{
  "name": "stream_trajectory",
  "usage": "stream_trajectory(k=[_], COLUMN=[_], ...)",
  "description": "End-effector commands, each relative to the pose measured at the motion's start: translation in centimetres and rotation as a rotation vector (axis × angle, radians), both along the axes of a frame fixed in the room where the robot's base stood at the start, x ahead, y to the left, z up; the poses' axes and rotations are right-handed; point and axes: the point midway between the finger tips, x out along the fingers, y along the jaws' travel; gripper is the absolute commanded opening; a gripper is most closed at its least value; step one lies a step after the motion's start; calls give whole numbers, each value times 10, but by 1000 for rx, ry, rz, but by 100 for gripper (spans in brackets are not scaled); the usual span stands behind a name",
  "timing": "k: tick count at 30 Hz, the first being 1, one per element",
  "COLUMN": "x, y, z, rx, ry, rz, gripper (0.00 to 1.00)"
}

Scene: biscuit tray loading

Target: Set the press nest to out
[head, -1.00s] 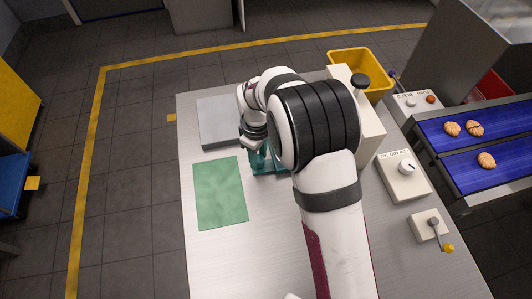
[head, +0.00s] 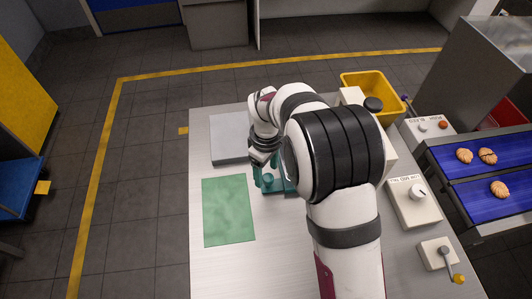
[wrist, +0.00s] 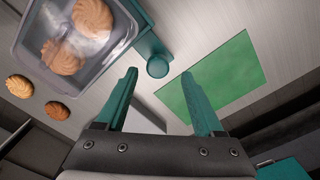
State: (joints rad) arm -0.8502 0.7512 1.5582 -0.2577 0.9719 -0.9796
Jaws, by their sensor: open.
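The teal press nest (wrist: 150,42) shows in the wrist view as a plate with a round upright knob (wrist: 158,67). A clear tray (wrist: 107,48) with biscuits lies against it at upper left. My gripper (wrist: 159,77) is open, with its two teal fingertips on either side of the knob and just short of it in the picture. I cannot tell whether either finger touches it. In the head view, my gripper (head: 265,170) is over the near left end of the nest (head: 280,188). My arm hides the rest of the nest and the tray.
A green mat (head: 228,210) lies left of the nest, and a grey plate (head: 229,138) behind it. Control boxes with a dial (head: 413,205) and a lever (head: 440,255) stand at right. A yellow bin (head: 372,87) and blue belts (head: 470,180) with biscuits are beyond.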

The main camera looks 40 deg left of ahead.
Motion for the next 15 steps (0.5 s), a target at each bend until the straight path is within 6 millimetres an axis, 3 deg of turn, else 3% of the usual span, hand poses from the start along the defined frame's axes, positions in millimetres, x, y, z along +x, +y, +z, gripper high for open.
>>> stream_trajectory(k=[9, 15], x=[0, 0], y=[1, 1], z=[98, 128], rx=[4, 2], ry=[-2, 0], rz=[0, 0], gripper=[69, 69])
